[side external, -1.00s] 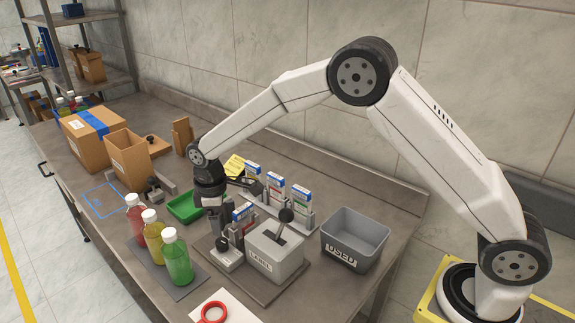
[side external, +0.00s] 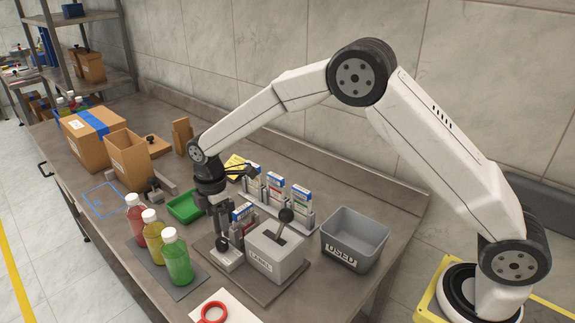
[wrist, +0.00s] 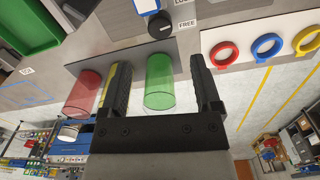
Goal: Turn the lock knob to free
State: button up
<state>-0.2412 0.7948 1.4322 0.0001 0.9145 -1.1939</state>
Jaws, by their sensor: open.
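The lock knob (wrist: 160,25) is a round black knob near the top of the wrist view. LOCK and FREE labels lie on its right, the LOCK one partly cut off. In the side external view the knob (side external: 222,243) sits on a small pale block (side external: 229,259) in front of the label box. My gripper (wrist: 159,64) is open, with its two dark fingers apart and nothing held. The knob lies beyond the fingertips, between their lines, and looks apart from them. In the side view my gripper (side external: 219,218) points down close to the knob. Which way the knob is turned is unclear.
The grey label box (side external: 275,256) with a black lever stands right of the knob. Red, yellow and green bottles (side external: 178,260) stand to the left. Boxed cartons (side external: 274,197) stand behind, and the USED bin (side external: 340,256) is further right. A green tray (side external: 184,208) lies behind the bottles.

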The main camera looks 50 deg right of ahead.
aim_at(221, 241)
jog(key=shift+f, duration=3.85)
grip_shut()
